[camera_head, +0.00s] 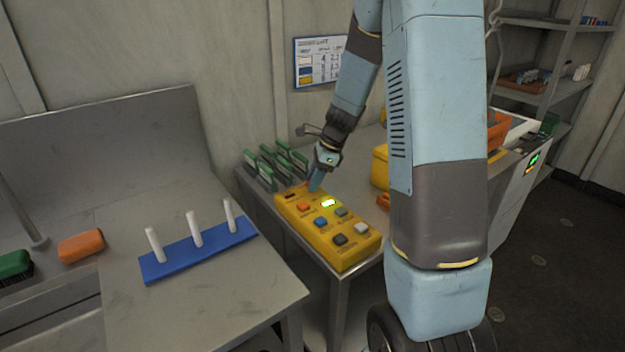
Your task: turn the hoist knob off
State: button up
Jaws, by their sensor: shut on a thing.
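My gripper (315,186) reaches down to the far end of the box, just behind the lit indicator. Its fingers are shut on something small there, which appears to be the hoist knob. The knob itself is hidden by the fingers, so its turn position cannot be seen.
Green-edged cards in a rack (275,163) stand close left of my gripper. A blue base with white pegs (199,250) and an orange block (81,246) lie on the left bench. A yellow bin (380,167) is right of the box, partly behind my arm.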

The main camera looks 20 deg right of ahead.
jog(key=n+g, duration=0.1)
jog(key=n, duration=0.1)
jog(key=n+g, duration=0.1)
jog(key=n, duration=0.2)
jog(key=shift+w+d, duration=0.15)
jog(key=shift+w, duration=0.05)
jog(key=n+g, duration=0.1)
jog(key=n, duration=0.1)
jog(key=n+h, duration=0.1)
jog(key=n, duration=0.2)
jog(key=shift+w+n+g, duration=0.15)
jog(key=shift+n+g, duration=0.15)
jog(key=shift+g, duration=0.1)
jog(key=o, duration=1)
jog(key=shift+o, duration=0.2)
jog(key=v, duration=1.3)
jog(key=shift+w+r, duration=0.25)
jog(key=shift+r, duration=0.05)
